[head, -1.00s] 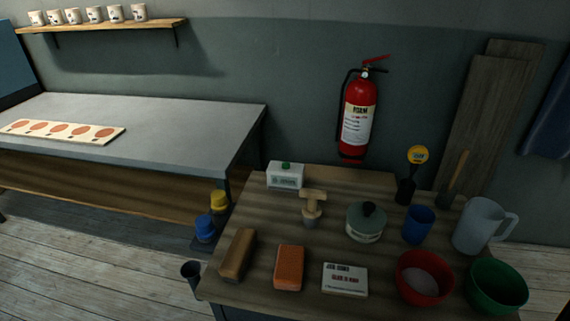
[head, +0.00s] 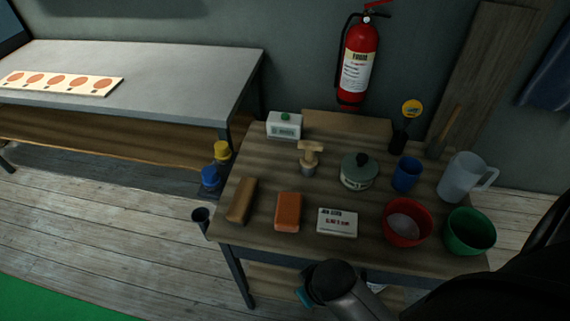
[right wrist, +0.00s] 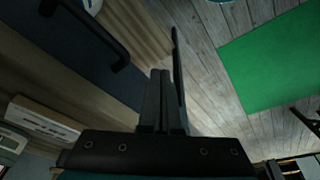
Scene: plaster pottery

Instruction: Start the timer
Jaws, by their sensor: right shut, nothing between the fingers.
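The timer appears to be the white box with a green button on top (head: 284,125), at the back left corner of the wooden work table (head: 262,160). Its front has a small panel, too small to read. My right arm comes in at the lower right of the head view, in front of the table, apart from the timer. My right gripper (right wrist: 165,100) shows in the right wrist view with its fingers together and nothing between them. My left gripper is out of view.
The table holds a brown block (head: 242,201), an orange block (head: 288,211), a labelled white box (head: 337,222), a wooden-handled stamp (head: 309,158), a lidded pot (head: 358,171), a blue cup (head: 406,174), a jug (head: 461,177), and red (head: 407,222) and green (head: 470,231) bowls.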

